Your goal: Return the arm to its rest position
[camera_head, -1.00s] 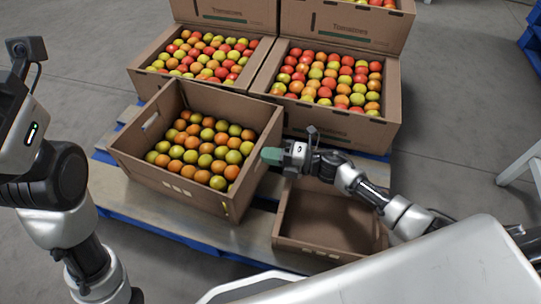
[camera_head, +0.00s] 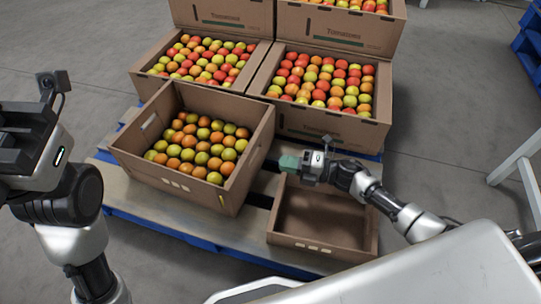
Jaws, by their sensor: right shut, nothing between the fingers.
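My right gripper (camera_head: 290,162) has greenish fingertips and reaches in from the right. It is shut and empty, just right of the tomato-filled front carton and above the back edge of the empty carton. My left arm (camera_head: 60,200) stands at the left edge, and its gripper fingers cannot be made out clearly. The front carton (camera_head: 180,194) holds orange, yellow and green tomatoes. The empty carton (camera_head: 318,254) lies below my right wrist.
The cartons stand on a wooden pallet (camera_head: 190,225) with blue edges. Two full cartons, a left one (camera_head: 143,84) and a right one (camera_head: 340,126), stand behind, with more stacked beyond. A white stand (camera_head: 515,160) is at the right. Grey floor is open around.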

